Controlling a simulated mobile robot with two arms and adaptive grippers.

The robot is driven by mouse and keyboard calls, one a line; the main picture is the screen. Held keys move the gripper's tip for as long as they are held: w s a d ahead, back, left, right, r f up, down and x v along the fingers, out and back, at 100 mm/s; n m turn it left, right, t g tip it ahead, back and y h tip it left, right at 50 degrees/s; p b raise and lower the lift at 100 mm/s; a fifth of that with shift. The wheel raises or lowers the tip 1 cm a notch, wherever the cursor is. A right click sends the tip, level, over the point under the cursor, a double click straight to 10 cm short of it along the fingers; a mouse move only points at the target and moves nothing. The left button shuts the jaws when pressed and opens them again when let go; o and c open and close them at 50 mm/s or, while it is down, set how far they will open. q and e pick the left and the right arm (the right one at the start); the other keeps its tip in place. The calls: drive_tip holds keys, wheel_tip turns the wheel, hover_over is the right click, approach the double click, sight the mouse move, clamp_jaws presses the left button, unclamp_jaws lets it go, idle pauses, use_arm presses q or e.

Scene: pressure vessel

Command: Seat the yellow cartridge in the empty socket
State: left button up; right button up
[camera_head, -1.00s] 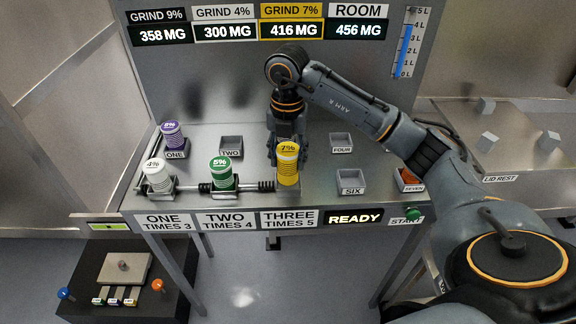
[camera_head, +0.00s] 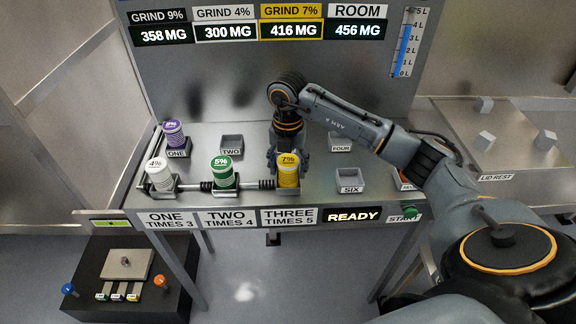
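The yellow cartridge (camera_head: 288,174), marked 7%, stands upright at the third place of the front row on the steel bench, right of the green cartridge (camera_head: 223,172). Its lower end appears to be down in the socket there, whose walls are mostly hidden. My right gripper (camera_head: 288,162) comes down from above and behind, with its fingers at both sides of the yellow cartridge; it appears shut on it. The contact is partly hidden behind the cartridge. My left gripper is not in view.
A purple cartridge (camera_head: 174,134) stands in tray ONE. Trays TWO (camera_head: 232,145), FOUR (camera_head: 341,142) and SIX (camera_head: 350,181) look empty. A green START button (camera_head: 410,213) is at the front right.

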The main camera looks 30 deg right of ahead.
drive_tip(key=shift+r, duration=0.1)
drive_tip(key=shift+r, duration=0.2)
wheel_tip(320, 180, up, 6)
drive_tip(key=shift+r+b, duration=0.25)
drive_tip(key=shift+b, duration=0.65)
wheel_tip(320, 180, up, 4)
drive_tip(key=shift+r, duration=0.6)
